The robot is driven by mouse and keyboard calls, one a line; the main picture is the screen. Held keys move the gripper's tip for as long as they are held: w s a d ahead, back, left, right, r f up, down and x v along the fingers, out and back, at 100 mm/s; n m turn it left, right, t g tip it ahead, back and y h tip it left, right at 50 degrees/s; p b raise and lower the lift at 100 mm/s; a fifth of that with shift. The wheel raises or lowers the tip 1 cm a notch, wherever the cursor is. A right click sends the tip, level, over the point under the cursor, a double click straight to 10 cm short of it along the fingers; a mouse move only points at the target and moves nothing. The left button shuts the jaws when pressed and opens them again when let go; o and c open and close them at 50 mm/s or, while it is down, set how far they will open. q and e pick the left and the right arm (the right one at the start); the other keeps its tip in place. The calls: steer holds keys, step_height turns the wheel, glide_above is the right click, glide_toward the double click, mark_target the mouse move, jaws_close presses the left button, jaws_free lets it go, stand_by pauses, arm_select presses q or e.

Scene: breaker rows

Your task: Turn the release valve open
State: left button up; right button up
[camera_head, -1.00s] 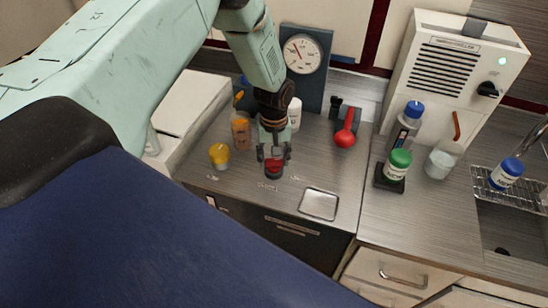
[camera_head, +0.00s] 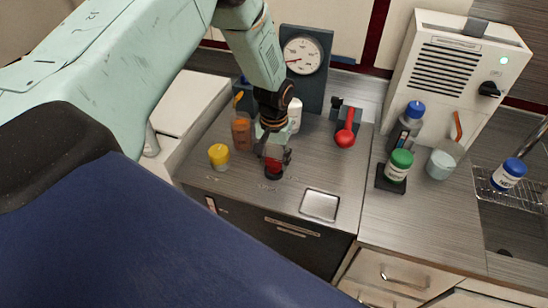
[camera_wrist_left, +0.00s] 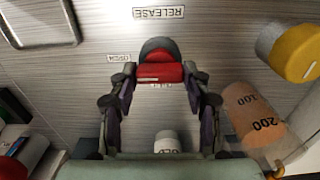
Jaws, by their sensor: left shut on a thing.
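The release valve is a red knob with a dark round base (camera_head: 274,172), on the grey counter below the gauge. In the left wrist view its red bar handle (camera_wrist_left: 160,73) lies across the picture, with a "RELEASE" label (camera_wrist_left: 159,12) and a small "OPEN" label (camera_wrist_left: 121,58) near it. My left gripper (camera_head: 273,160) points down over the valve and is shut on the red handle, one finger at each end. The gauge (camera_head: 303,54) stands behind, its needle pointing left. My right gripper is not in view.
A red ball-ended lever (camera_head: 345,138) and a shallow metal tray (camera_head: 319,205) are to the right.

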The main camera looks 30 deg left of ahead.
mark_target(274, 160)
arm_select(q)
steer(key=shift+w+r, duration=0.15)
steer(key=shift+w, duration=0.05)
steer(key=o, duration=1.2)
steer(key=shift+s, duration=0.15)
steer(key=shift+c, duration=0.2)
step_height(274, 160, up, 12)
